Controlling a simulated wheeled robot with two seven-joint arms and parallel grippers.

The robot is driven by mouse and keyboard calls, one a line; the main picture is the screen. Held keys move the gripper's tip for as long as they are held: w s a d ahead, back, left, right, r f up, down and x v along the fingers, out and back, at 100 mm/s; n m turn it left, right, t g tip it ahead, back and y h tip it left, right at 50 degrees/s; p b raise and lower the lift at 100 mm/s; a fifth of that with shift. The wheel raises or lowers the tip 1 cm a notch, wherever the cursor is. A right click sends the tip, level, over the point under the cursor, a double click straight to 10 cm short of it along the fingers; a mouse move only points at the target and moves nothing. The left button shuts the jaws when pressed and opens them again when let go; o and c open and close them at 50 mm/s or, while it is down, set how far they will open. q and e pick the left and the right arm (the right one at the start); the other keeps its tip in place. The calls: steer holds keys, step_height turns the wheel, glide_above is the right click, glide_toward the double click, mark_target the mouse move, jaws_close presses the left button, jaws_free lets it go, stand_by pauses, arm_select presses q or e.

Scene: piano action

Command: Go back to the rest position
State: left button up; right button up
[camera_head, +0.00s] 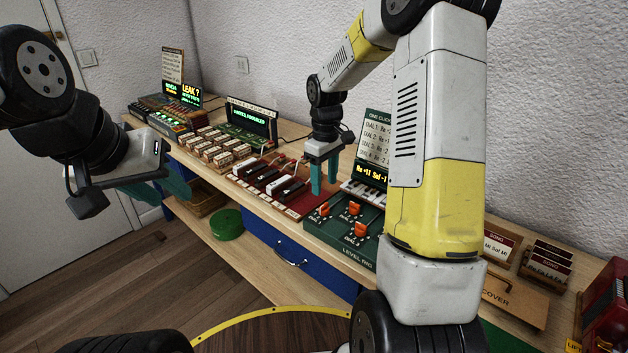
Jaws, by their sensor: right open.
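My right gripper (325,178) points down with its two teal fingers apart and nothing between them. It is above the bench, by the right end of the dark red board (305,203) and just behind the green dial box (333,232). I cannot tell whether its fingertips touch anything. My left gripper (165,187) is at the left, in front of the bench's front edge. Its teal fingers are seen from the side and partly hidden by its own housing, so its opening is unclear.
The wooden bench (215,183) carries a green-screen panel (250,117), a dial sign (374,140) and several wooden blocks (217,150). A wooden cover (515,300) and a red machine (607,310) are at the right. Open floor (190,275) lies in front.

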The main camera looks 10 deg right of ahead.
steer(key=shift+r, duration=0.15)
steer(key=s+a+r+m+t+y, duration=0.1)
steer(key=s+r+m+t, duration=0.2)
steer(key=s+r, duration=0.5)
steer(key=s+a+r+m+t+y, duration=0.1)
steer(key=s+r+m+t, duration=0.2)
steer(key=s+r, duration=0.6)
steer(key=s+m, duration=0.1)
steer(key=s, duration=0.6)
steer(key=shift+s+a+r, duration=0.15)
steer(key=shift+s+a, duration=0.05)
steer(key=shift+s, duration=0.1)
steer(key=shift+c, duration=0.3)
